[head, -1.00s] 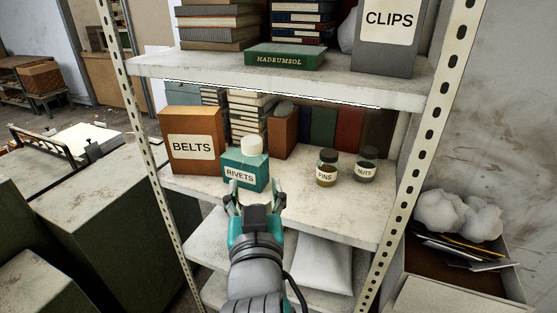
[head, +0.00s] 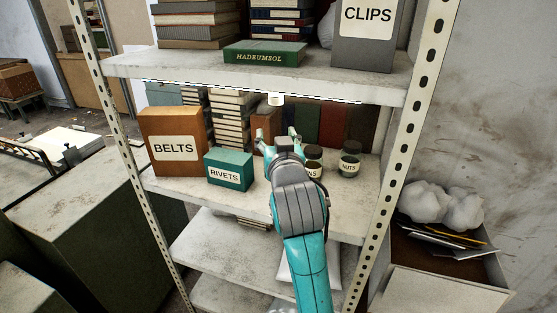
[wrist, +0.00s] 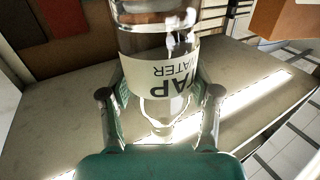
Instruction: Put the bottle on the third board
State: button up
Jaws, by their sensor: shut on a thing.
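A clear bottle (wrist: 155,40) with a pale "TAP WATER" label (wrist: 160,76) is between my gripper's fingers in the wrist view. The label reads upside down there. My gripper (wrist: 160,100) is shut on the bottle. In the head view, my gripper (head: 279,138) is over the board with the labelled boxes (head: 175,186), between the rivets box and the pins jar. A white cap (head: 276,99) shows just above it, under the upper board (head: 160,66); the rest of the bottle is hidden. Whether the bottle touches the board cannot be told.
The brown belts box (head: 174,143) and teal rivets box (head: 230,170) are left of my gripper. The pins jar (head: 313,160), partly covered, and nuts jar (head: 349,160) are close on the right. Books (head: 305,123) stand behind. Bare board lies in front.

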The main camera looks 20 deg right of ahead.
jog(key=f, duration=0.2)
jog(key=shift+w+d+f, duration=0.3)
jog(key=shift+w, duration=0.1)
jog(key=shift+f, duration=1.85)
jog(key=shift+w+d+f, duration=0.15)
jog(key=shift+f, duration=0.2)
jog(key=shift+f, duration=0.2)
jog(key=o, duration=1.3)
jog(key=shift+r, duration=0.15)
jog(key=s+a, duration=0.2)
jog(key=s, duration=1)
